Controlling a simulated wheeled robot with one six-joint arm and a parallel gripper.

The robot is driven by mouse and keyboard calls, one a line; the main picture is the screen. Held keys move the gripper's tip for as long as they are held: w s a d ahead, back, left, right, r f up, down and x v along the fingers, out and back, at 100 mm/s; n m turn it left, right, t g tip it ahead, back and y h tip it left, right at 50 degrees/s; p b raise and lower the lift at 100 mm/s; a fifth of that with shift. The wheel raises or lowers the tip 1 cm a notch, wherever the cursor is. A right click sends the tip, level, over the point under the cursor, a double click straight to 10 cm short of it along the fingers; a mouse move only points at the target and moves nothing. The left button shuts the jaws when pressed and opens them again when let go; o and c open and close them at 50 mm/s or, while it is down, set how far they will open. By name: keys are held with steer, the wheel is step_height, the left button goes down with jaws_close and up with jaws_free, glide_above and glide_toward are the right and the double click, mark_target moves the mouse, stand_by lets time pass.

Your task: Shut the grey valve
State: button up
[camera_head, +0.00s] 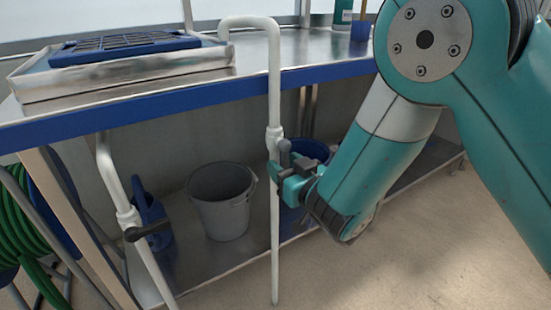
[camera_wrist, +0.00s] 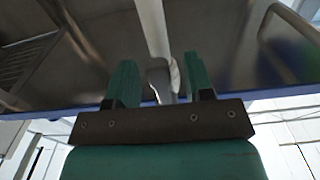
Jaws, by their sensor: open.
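The grey valve handle (camera_head: 285,151) is on the white vertical pipe (camera_head: 274,90) in front of the bench. In the head view it points roughly upright, beside the pipe. My gripper (camera_head: 287,178) is at the valve, coming from the right, and partly hides the handle's lower part. In the wrist view the grey handle (camera_wrist: 158,77) shows between the two green fingers of my gripper (camera_wrist: 162,82), with gaps on both sides. The fingers are open.
A second pipe with a black-handled valve (camera_head: 148,231) stands at left, near a green hose (camera_head: 28,222). A grey bucket (camera_head: 222,200) and blue watering can (camera_head: 150,212) stand on the lower shelf. A seed tray (camera_head: 120,48) sits on the blue-edged bench (camera_head: 190,102). Floor at right is clear.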

steer(key=shift+w, duration=0.2)
steer(key=shift+a, duration=0.1)
jaws_close()
steer(key=w+d+r+n+p, duration=0.1)
steer(key=d+r+n+p, duration=0.1)
steer(key=n+p, duration=0.3)
steer(key=w+d+r+n+p, duration=0.1)
steer(key=n+p, duration=0.3)
steer(key=n, duration=0.9)
steer(key=shift+w+d+r+p, duration=0.3)
steer(key=shift+d+r+p, duration=0.15)
steer(key=shift+r, duration=0.4)
